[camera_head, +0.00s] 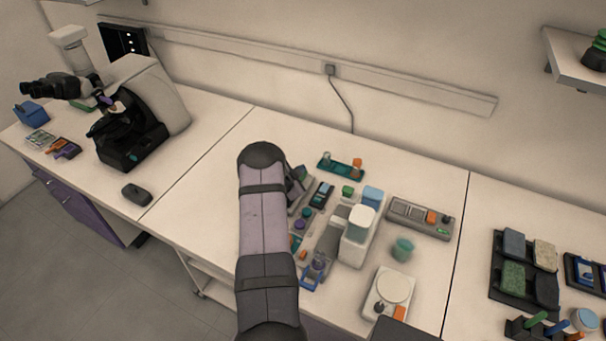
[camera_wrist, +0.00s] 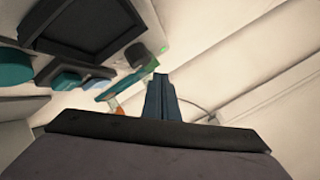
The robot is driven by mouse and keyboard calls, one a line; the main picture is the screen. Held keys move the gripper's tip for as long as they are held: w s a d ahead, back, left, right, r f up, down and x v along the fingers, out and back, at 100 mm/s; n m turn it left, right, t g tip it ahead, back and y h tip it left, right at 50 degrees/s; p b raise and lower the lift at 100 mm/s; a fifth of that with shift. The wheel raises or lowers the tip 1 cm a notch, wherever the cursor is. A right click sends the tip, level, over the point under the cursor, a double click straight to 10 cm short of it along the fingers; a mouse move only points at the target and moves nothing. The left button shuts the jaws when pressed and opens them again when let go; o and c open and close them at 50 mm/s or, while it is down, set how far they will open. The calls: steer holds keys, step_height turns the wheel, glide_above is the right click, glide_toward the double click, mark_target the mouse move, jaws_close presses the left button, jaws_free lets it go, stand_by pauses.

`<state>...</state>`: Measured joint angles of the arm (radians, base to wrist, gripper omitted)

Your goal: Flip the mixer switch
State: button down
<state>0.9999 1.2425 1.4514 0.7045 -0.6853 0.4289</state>
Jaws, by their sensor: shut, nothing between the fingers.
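No part is clearly labelled as the mixer. A white unit with a round plate (camera_head: 393,287) and an orange part (camera_head: 399,313) stands at the bench front; I cannot tell whether this part is the switch. A grey box (camera_head: 420,215) with an orange and a green control is behind it. In the wrist view, my gripper (camera_wrist: 160,82) has its blue-grey fingers together and empty. In the head view, my arm mostly hides the gripper, left of the central equipment. I see no contact between the fingers and any switch.
A white-topped device (camera_head: 357,235), teal cup (camera_head: 402,249) and teal rack (camera_head: 341,165) crowd the bench centre. A microscope (camera_head: 138,115) stands left and dark trays (camera_head: 518,268) right. In the wrist view, a dark-framed item (camera_wrist: 85,30) is close at upper left.

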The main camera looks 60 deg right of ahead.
steer(key=shift+f, duration=0.1)
steer(key=shift+d+f+b, duration=0.1)
steer(key=shift+f+b, duration=0.2)
steer(key=shift+b, duration=0.3)
steer(key=shift+d+f+b, duration=0.1)
steer(key=shift+f+b, duration=0.2)
steer(key=shift+b, duration=0.1)
stand_by(0.6)
steer(key=shift+r, duration=0.15)
steer(key=shift+a+r+p, duration=0.2)
steer(key=shift+r+p, duration=0.3)
steer(key=shift+r, duration=0.1)
stand_by(0.4)
steer(key=shift+a+r+p, duration=0.2)
steer(key=shift+r+p, duration=0.4)
steer(key=shift+r, duration=0.2)
steer(key=shift+a+r+p, duration=0.25)
steer(key=shift+r+p, duration=0.35)
steer(key=shift+r, duration=0.2)
steer(key=shift+a+r+p, duration=0.2)
steer(key=shift+r+p, duration=0.4)
steer(key=shift+r, duration=0.2)
